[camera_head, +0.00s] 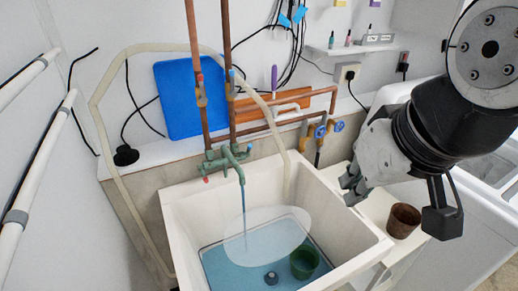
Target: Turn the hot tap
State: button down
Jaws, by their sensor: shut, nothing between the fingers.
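The green tap body (226,158) stands at the back of the sink, joined to two copper pipes. A small red mark, which I take for the hot tap (206,179), shows at its lower left end. A blue-marked end (249,148) shows at its right. A thin bluish stream (244,215) runs down below the spout. My gripper (350,190) is at the right, near the sink's right rim and well apart from the tap. It is shut and empty, and its fingertips are small and dark in this view.
The white sink (345,230) holds bluish water and a green cup (304,262). A brown pot (403,220) stands right of it. A pale hose (95,115) loops over the tap area. Blue-handled valves (338,126) and a blue board (185,98) are behind.

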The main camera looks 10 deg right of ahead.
aim_at(200, 167)
jog(key=l+u, duration=0.9)
jog(key=i+j, duration=0.05)
